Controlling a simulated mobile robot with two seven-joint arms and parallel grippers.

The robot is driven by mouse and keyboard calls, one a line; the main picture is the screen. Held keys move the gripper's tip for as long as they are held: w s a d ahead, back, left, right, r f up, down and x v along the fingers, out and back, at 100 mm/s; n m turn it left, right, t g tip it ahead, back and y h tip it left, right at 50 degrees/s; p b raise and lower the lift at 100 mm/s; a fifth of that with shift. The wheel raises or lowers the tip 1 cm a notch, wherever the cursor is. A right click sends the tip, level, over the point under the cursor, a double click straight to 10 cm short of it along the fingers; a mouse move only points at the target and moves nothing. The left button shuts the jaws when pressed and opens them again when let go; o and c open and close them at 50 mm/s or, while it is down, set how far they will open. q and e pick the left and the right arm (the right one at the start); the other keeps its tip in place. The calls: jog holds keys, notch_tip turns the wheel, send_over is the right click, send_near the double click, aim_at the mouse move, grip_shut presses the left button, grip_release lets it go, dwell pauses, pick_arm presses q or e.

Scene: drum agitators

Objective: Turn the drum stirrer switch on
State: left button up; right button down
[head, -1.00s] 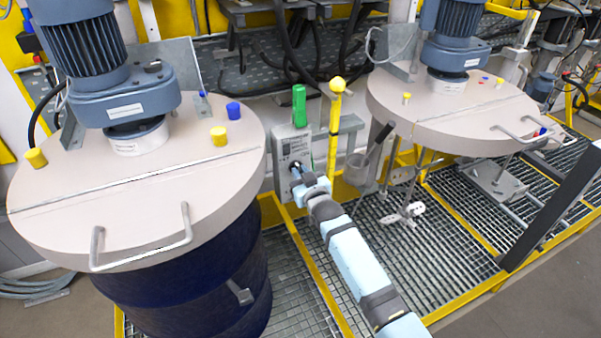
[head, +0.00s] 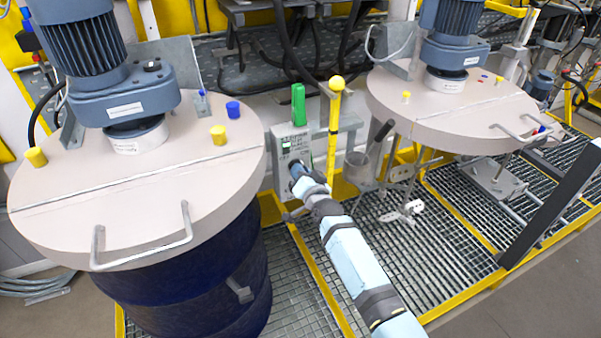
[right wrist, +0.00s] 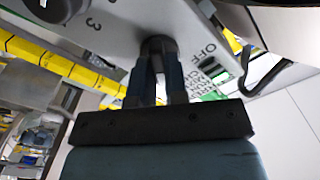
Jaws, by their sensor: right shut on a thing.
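My right gripper (head: 294,170) reaches the lower part of the panel. In the right wrist view my right gripper (right wrist: 157,58) is closed around a dark switch knob (right wrist: 157,42) beside the "OFF" mark. The fingers hide most of the knob, so its pointer cannot be read. My left gripper is not in view.
A drum (head: 215,285) with a pale lid (head: 85,215) and motor (head: 120,95) stands left of my arm. Another lid with a motor (head: 455,55) is at the right. A yellow-knobbed post (head: 334,130) stands close to the panel. Metal grating (head: 440,255) covers the floor.

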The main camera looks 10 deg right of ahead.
jog(key=shift+m, duration=0.3)
jog(key=c, duration=1.1)
grip_release()
jog(key=shift+c, duration=0.2)
jog(key=s+d+b, duration=0.1)
jog(key=s+d, duration=0.1)
jog(key=s, duration=1.1)
jog(key=shift+s+d, duration=0.3)
